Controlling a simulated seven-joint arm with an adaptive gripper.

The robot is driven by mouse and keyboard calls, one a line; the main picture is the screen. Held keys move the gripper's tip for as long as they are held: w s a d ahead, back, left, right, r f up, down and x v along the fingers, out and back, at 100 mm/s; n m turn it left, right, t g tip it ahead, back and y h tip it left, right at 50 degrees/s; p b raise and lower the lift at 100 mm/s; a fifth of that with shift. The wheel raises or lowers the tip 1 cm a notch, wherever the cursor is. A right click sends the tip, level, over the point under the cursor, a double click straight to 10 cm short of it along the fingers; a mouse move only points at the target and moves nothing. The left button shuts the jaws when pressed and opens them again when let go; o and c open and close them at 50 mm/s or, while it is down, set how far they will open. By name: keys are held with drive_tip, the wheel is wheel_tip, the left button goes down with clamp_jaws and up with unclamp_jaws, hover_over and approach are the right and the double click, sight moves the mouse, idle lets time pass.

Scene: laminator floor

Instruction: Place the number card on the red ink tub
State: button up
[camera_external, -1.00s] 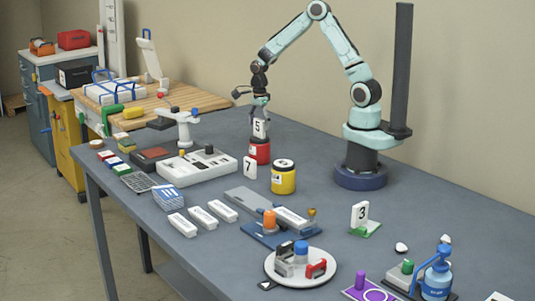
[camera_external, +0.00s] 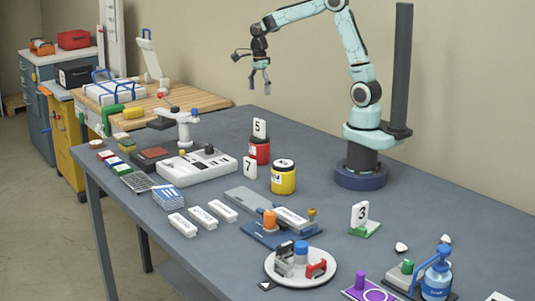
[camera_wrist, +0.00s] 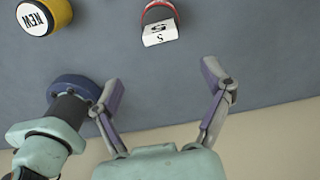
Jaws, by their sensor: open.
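The red ink tub (camera_external: 259,152) stands on the table behind the yellow tub. A white number card marked 5 (camera_external: 259,129) stands upright on top of it. In the wrist view the card (camera_wrist: 160,33) shows from above over the red tub (camera_wrist: 157,8). Another number card, marked 7 (camera_external: 250,167), stands between the red and yellow tubs. A third card, marked 3 (camera_external: 359,213), stands on a green base to the right. My gripper (camera_external: 260,89) is open and empty, above the red tub and clear of the card. Its spread fingers also show in the wrist view (camera_wrist: 157,85).
A yellow tub (camera_external: 284,178) stands right of the 7 card; its lid reads NEW in the wrist view (camera_wrist: 36,17). A white tray (camera_external: 195,167) lies to the left. A round plate (camera_external: 300,267) with small items sits near the front edge.

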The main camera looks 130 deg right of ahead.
drive_tip(key=w+a+r+n, duration=0.1)
drive_tip(key=w+a+n, duration=0.2)
drive_tip(key=a+n, duration=0.5)
drive_tip(key=w+a+r+n, duration=0.2)
drive_tip(key=a+n, duration=0.5)
drive_tip(key=a, duration=0.1)
drive_tip(key=s+a+f+n, duration=0.1)
drive_tip(key=s+a+n, duration=0.3)
drive_tip(key=a+n, duration=0.5)
drive_tip(key=s+a+n, duration=0.4)
drive_tip(key=a+n, duration=0.4)
drive_tip(key=n, duration=0.5)
drive_tip(key=shift+s+a+f+y, duration=0.2)
drive_tip(key=shift+a+f+y, duration=0.15)
drive_tip(key=shift+f+y, duration=0.05)
